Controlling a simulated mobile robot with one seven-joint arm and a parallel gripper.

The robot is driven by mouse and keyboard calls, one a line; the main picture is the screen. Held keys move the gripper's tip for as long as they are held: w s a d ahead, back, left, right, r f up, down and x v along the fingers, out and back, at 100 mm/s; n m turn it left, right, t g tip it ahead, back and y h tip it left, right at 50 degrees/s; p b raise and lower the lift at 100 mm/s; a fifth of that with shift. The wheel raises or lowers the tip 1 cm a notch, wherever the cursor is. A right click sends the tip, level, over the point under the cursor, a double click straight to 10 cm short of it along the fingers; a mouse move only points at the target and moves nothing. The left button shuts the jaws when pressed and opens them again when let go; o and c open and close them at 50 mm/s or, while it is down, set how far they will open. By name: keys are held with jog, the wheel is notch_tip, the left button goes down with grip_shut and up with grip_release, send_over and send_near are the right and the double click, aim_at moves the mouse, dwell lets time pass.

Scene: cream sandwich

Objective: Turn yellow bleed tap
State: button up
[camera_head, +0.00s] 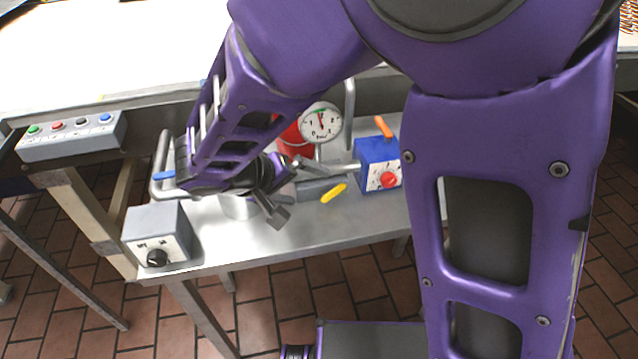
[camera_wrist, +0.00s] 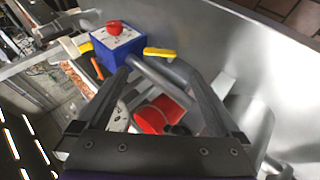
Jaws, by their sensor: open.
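The yellow bleed tap (camera_head: 334,192) is a short bar handle, lying slanted above the grey tabletop right of my gripper. It also shows in the wrist view (camera_wrist: 160,53), just beyond and between my fingertips. My gripper (camera_head: 292,190) is open, with its fingers spread and pointing toward the tap; it also shows in the wrist view (camera_wrist: 155,68). A grey metal pipe (camera_wrist: 158,82) runs between the fingers. The tap appears apart from both fingers, though exact contact cannot be told.
A blue box (camera_head: 377,158) with a red knob (camera_head: 389,180) and an orange lever (camera_head: 383,126) stands right of the tap. A dial gauge (camera_head: 321,122) and red part (camera_head: 294,139) are behind it. A grey box with a black knob (camera_head: 157,236) sits front left.

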jog(key=v, duration=0.7)
jog(key=shift+s+a+r+p, duration=0.15)
jog(key=shift+s+r+p, duration=0.05)
jog(key=shift+r+p, duration=0.15)
jog(key=shift+f, duration=0.1)
